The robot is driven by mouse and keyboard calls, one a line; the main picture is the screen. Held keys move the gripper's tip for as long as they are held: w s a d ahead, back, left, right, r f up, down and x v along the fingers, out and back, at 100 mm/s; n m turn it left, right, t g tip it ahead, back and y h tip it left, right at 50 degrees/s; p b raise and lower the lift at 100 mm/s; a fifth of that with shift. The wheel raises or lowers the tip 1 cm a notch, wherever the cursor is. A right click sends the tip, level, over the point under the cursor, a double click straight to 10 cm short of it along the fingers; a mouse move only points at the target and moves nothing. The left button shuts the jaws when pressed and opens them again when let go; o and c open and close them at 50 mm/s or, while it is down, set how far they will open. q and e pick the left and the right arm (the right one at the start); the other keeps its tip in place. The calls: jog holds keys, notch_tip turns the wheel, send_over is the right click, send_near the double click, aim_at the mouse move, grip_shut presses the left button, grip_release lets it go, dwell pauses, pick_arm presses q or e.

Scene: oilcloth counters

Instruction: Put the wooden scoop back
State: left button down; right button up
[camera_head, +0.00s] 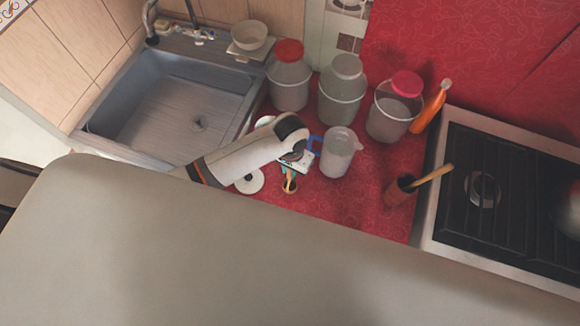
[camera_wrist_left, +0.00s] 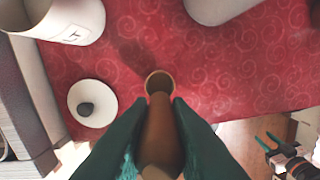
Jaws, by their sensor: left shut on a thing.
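My left gripper (camera_head: 290,172) is over the red counter, left of the clear jug. In the left wrist view its dark green fingers (camera_wrist_left: 160,110) are shut on a brown wooden piece (camera_wrist_left: 160,135), which I take for the wooden scoop. Its tan-rimmed round end (camera_wrist_left: 158,82) points away from the gripper. The scoop also shows just below the fingers in the head view (camera_head: 290,186). I cannot tell whether it touches the counter. What looks like my right gripper (camera_wrist_left: 268,143) is small at the wrist view's right edge, its jaws unclear.
The jug (camera_head: 338,155) is close to my gripper. A white lid (camera_head: 250,182) lies left. Several lidded jars (camera_head: 342,95) line the back; the sink (camera_head: 180,110) is left.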

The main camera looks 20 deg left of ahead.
pick_arm(q)
jog(key=shift+f, duration=0.45)
jog(key=c, duration=1.3)
grip_release()
jog(key=shift+c, duration=0.2)
notch_tip(320, 180, up, 11)
jog(key=shift+f+b, duration=0.1)
jog(key=shift+b, duration=1.1)
jog(key=shift+r, duration=0.65)
